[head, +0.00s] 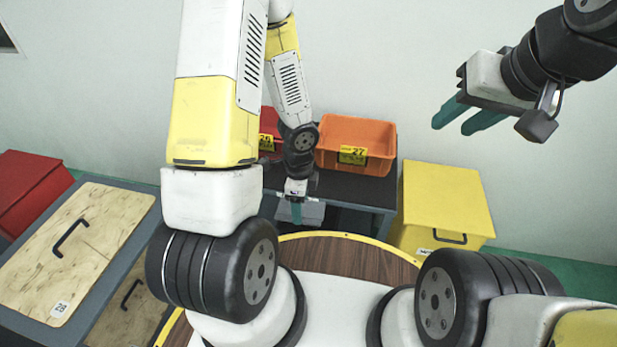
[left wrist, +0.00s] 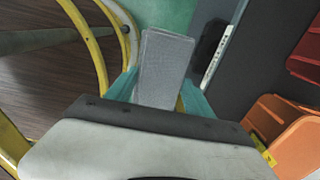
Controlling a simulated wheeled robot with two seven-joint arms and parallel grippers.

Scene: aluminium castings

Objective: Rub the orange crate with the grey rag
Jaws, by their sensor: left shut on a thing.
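The orange crate (head: 379,134), with a yellow label marked 27, stands on a dark bench (head: 384,187) at the back. Part of it shows at the right edge of the left wrist view (left wrist: 300,152). My left gripper (head: 296,212) is shut on the grey rag (head: 314,213), in front of the bench and below the crate, apart from it. In the left wrist view the rag (left wrist: 165,65) sticks out flat and stiff-looking between the teal fingers. My right gripper (head: 462,120) is raised at the upper right, its teal fingers apart and empty.
A red crate (head: 269,125), partly hidden by my left arm, stands left of the orange crate. A yellow box (head: 445,200) stands right of the bench. A wooden-topped cabinet (head: 100,225) and a red box (head: 28,185) are at the left.

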